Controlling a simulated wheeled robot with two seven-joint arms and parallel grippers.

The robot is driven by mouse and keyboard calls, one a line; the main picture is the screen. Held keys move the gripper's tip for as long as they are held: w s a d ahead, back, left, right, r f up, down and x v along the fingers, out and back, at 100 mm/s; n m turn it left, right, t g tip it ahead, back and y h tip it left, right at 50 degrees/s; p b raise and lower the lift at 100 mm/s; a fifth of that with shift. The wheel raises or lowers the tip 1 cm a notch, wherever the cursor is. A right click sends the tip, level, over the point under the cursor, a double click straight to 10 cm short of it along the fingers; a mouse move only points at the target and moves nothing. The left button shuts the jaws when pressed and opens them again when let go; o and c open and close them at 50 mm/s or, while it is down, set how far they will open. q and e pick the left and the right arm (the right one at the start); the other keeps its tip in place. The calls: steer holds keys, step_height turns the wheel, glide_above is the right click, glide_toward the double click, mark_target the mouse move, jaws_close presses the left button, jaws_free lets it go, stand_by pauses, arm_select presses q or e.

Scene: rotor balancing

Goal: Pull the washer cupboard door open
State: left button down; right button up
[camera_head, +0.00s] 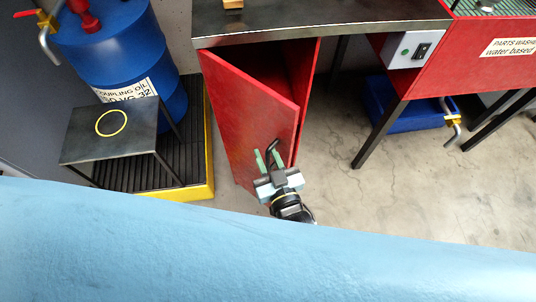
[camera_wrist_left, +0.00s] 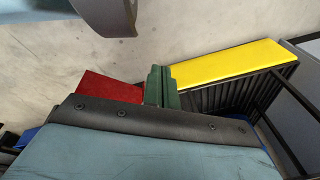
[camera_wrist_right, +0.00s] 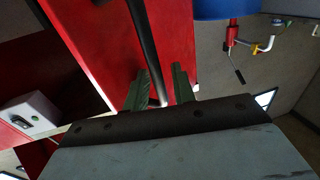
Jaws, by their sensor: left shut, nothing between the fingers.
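The red cupboard door (camera_head: 240,110) stands ajar below the dark worktop. A dark gap shows between its top edge and the cupboard (camera_head: 306,75). Its black bar handle (camera_head: 271,148) is near the free edge. My right gripper (camera_head: 267,159) is at the handle with its green fingers apart. In the right wrist view the handle bar (camera_wrist_right: 147,50) runs down between the fingers of my right gripper (camera_wrist_right: 160,85); contact with them is not clear. My left gripper (camera_wrist_left: 158,78) shows only in its wrist view, fingers together and empty, with a red panel beside it in the picture.
A blue oil drum (camera_head: 115,50) stands left on a yellow-edged grate (camera_head: 197,190), with a small dark table (camera_head: 85,140) in front. A red parts washer (camera_head: 450,60) on dark legs is at the right, a blue container (camera_head: 400,105) beneath. Bare floor (camera_head: 400,190) lies right of the door.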

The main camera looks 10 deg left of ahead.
steer(key=shift+d, duration=0.1)
